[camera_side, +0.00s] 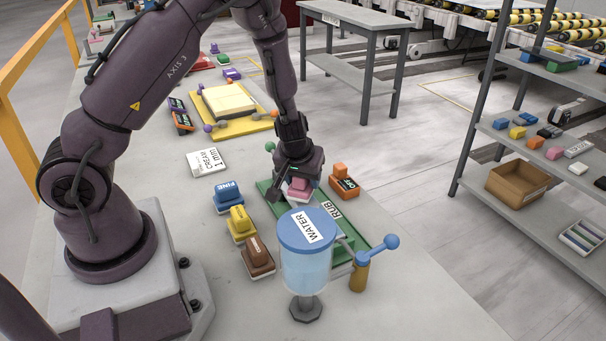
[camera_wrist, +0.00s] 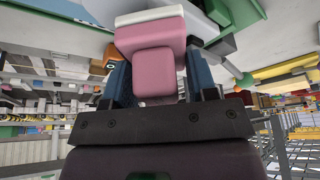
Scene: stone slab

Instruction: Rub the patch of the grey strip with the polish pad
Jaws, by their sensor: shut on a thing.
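My gripper (camera_side: 296,187) is shut on a pink pad (camera_side: 299,184) over the far part of a green-edged board (camera_side: 358,228). In the wrist view, the pink pad (camera_wrist: 153,72) with its white base sits between the blue fingers of my gripper (camera_wrist: 152,82). The grey strip (camera_side: 314,205) lies along the board, beside a label reading RUB (camera_side: 332,210). My gripper and the water tank (camera_side: 306,262) hide much of the strip. No patch can be made out. I cannot tell whether the pad touches the strip.
Blue (camera_side: 228,196), yellow (camera_side: 241,223) and brown (camera_side: 258,256) pads stand left of the board. An orange block marked OFF (camera_side: 345,186) stands to its right. A blue-handled tap (camera_side: 378,248) stands near the tank. A CREAM box (camera_side: 207,162) lies further back.

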